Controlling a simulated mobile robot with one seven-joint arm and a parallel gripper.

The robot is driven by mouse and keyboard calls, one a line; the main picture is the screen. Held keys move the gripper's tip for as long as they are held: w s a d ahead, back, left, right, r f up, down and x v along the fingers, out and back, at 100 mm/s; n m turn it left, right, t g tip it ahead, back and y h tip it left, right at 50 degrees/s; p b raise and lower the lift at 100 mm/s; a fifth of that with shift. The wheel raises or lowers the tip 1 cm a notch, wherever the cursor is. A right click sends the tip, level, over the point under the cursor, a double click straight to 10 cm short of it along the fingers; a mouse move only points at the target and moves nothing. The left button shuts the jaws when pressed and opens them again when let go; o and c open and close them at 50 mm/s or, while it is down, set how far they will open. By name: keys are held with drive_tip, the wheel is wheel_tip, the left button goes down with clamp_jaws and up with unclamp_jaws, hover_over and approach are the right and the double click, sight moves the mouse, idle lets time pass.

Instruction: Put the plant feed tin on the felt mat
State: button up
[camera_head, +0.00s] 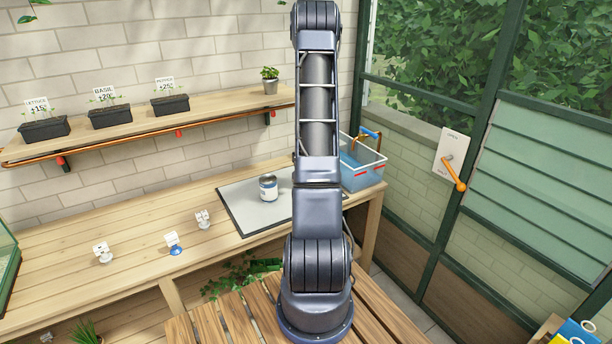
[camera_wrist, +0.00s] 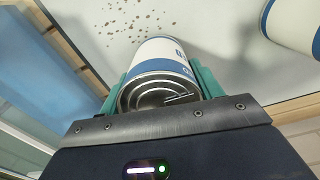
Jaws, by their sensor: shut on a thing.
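In the wrist view, my gripper (camera_wrist: 160,85) has its teal fingers shut on a white-and-blue tin (camera_wrist: 158,68) with a ring-pull lid. Only part of its label shows, so I cannot read which tin it is. Behind it is the pale felt mat (camera_wrist: 215,45), with dark specks. I cannot tell whether the held tin touches the mat. In the head view, the grey, dark-edged mat (camera_head: 250,217) lies on the bench, and my arm hides the gripper and held tin. A second white-and-blue tin (camera_head: 268,187) stands on the mat; it also shows in the wrist view (camera_wrist: 296,22).
A blue-and-clear tub (camera_head: 362,165) stands right of the mat at the bench end. Seedling trays (camera_head: 110,116) and a potted plant (camera_head: 270,80) stand on the shelf above. The mat's left front is bare.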

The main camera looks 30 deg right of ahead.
drive_tip(key=shift+f, duration=0.25)
drive_tip(key=shift+f, duration=0.15)
drive_tip(key=o, duration=1.2)
